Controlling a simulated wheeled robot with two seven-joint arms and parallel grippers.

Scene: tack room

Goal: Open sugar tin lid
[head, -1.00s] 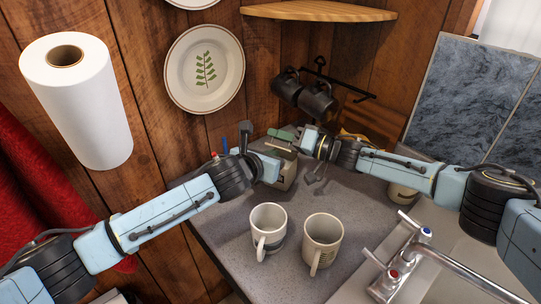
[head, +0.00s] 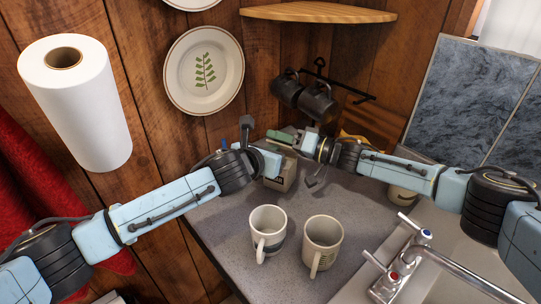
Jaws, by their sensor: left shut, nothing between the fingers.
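The sugar tin (head: 281,177) is a small beige-grey box at the back of the counter, partly hidden by my grippers. A green piece (head: 281,136), which looks like its lid, shows at the tin's top between the grippers. My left gripper (head: 276,160) is shut and empty, at the tin's upper left front. Whether it touches the tin cannot be told. My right gripper (head: 295,143) is at the tin's top right, close to the green piece. Its fingers are too small and covered to tell whether they hold it.
Two mugs, one left (head: 268,233) and one right (head: 322,244), stand on the grey counter (head: 222,225) in front. Another mug (head: 402,194) sits under my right arm. The tap (head: 440,262) and sink are at right. Dark mugs (head: 318,101) hang behind. A paper roll (head: 80,105) is at left.

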